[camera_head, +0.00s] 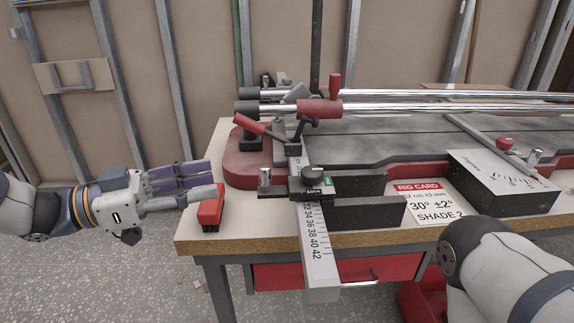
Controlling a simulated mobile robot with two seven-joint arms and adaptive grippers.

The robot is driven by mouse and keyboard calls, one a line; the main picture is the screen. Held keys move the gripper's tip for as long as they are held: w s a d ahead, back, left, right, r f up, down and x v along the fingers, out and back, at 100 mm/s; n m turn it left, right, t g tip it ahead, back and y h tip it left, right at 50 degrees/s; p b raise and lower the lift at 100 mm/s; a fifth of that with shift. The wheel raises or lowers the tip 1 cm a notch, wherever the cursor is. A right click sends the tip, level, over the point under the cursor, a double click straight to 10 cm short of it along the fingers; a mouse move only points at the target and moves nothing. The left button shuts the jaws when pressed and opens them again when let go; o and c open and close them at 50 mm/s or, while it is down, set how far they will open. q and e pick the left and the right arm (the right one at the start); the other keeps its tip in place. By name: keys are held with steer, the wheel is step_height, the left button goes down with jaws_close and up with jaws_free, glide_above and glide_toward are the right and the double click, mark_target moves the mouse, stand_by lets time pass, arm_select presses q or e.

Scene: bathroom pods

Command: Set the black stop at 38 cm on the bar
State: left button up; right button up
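The printed scale shows numbers from about 32 to 42 on the near side of the stop; 38 lies nearer the bar's front end. The stop's exact reading is too small to tell. A silver-topped knob (265,178) stands at the stop's left. My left gripper (215,178) is left of the stop and apart from it, fingers spread and pointing right. It appears empty. My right arm shows at the lower right; its gripper is out of view.
A red block with a dark underside (211,209) lies at the bench's left edge by my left fingers. A rig card (432,203) and a dark box with a pale scale (503,182) lie to the right. Chrome rails (430,105) cross behind. The bar overhangs the bench front.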

mark_target(265, 165)
arm_select(q)
steer(key=x, duration=1.1)
steer(key=shift+f, duration=0.1)
jaws_close()
